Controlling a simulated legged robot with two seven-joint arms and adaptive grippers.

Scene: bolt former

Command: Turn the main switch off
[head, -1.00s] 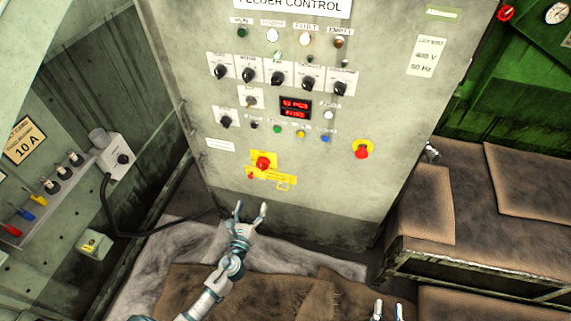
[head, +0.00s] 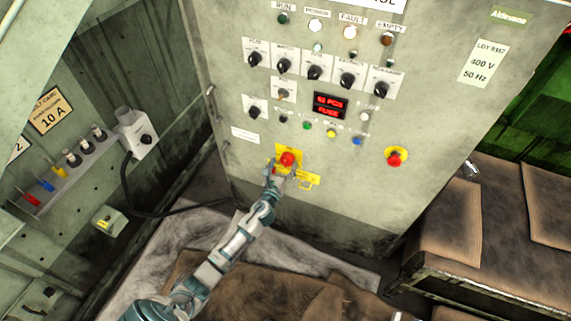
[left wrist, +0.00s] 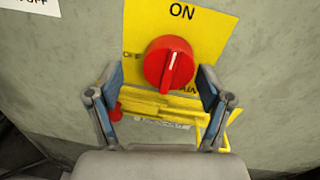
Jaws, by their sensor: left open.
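The main switch is a red rotary knob (head: 287,159) on a yellow plate (head: 295,150) low on the grey cabinet front. In the left wrist view the knob (left wrist: 169,64) has a white mark pointing up towards the word ON on the yellow plate (left wrist: 205,30). My left gripper (head: 279,172) is at the knob in the head view. In the left wrist view its open fingers (left wrist: 162,88) stand one on each side, at and just below the knob's lower part, with gaps to it. My right gripper (head: 397,316) shows only as a small tip at the bottom edge.
A yellow hasp (left wrist: 170,105) lies below the knob. A red emergency button (head: 396,157) sits to the right on the cabinet. Black selector knobs (head: 313,73) and a red display (head: 331,105) are above. A bench (head: 500,215) stands right of the cabinet.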

